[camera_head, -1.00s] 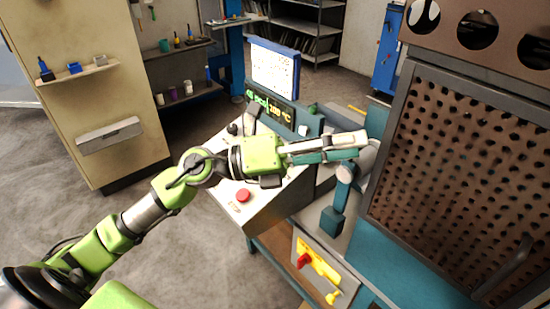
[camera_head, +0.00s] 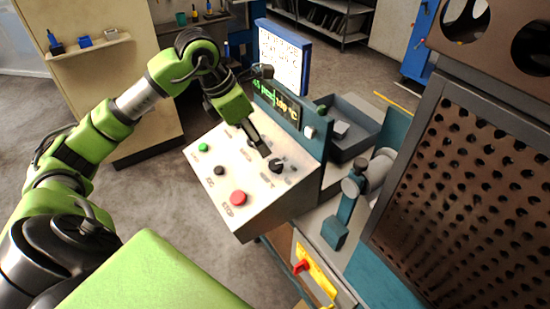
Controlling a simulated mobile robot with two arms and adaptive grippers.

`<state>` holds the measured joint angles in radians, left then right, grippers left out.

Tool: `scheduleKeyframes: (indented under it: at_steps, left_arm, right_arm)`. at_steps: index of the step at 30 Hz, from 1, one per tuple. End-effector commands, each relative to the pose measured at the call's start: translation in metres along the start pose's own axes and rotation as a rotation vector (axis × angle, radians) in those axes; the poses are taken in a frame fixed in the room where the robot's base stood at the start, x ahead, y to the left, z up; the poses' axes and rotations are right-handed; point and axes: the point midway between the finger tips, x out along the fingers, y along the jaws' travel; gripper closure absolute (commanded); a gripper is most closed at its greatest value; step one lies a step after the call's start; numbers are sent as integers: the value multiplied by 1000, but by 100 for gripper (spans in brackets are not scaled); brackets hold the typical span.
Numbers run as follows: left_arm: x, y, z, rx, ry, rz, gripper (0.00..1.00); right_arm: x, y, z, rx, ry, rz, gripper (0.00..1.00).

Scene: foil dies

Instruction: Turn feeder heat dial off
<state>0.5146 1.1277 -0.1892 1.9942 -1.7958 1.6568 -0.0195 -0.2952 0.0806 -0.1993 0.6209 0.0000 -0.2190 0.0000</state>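The slanted control panel (camera_head: 210,185) stands in the middle of the head view. It carries a dark dial (camera_head: 277,165) on its right side, a small black knob (camera_head: 219,171), a green button (camera_head: 203,147) and a red button (camera_head: 238,198). The labels are too small to read, so I cannot tell which is the feeder heat dial. My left gripper (camera_head: 263,150) points down at the panel, its dark fingertips just up and left of the dark dial. I cannot tell whether they touch it or how far apart they are. The gripper hides part of the panel behind it. My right gripper is not in view.
A lit display (camera_head: 276,108) stands behind the panel, with a blue-framed board (camera_head: 283,57) above. A grey bin (camera_head: 350,125) and a teal lever fixture (camera_head: 340,220) are to the right. A perforated metal guard (camera_head: 455,200) fills the right side.

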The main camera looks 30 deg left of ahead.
Motion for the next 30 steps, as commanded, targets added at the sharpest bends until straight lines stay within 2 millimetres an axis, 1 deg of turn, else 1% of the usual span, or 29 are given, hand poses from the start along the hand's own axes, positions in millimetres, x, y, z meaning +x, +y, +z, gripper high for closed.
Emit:
scheduleKeyframes:
  at_steps: [1,3,6,8,12,15,17,21,28,29,30]
  left_arm:
    - [10,-2,0,-2,3,-8,55]
    - [26,-2,0,0,3,-9,55]
    - [47,-2,1,-2,2,-9,55]
    - [60,-3,1,-1,1,-9,55]
    - [85,-3,1,0,1,-7,55]
    - [97,-2,1,-1,-2,-6,55]
    - [102,-2,1,-1,-1,-6,55]
    - [109,-2,0,1,-1,-4,55]
    - [110,-2,0,2,-1,-4,55]
    - [110,-2,0,2,-1,-4,58]
    - [110,-2,0,1,-1,-4,68]
  right_arm:
    - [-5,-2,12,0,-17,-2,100]
    - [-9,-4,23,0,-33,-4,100]
    - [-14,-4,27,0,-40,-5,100]
    - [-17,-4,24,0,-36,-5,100]
    - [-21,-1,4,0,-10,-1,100]
    - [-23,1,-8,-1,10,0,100]
    - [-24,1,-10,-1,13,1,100]
    - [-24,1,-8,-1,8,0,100]
    - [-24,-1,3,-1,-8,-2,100]
    - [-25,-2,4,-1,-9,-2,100]
    - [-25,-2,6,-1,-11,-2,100]
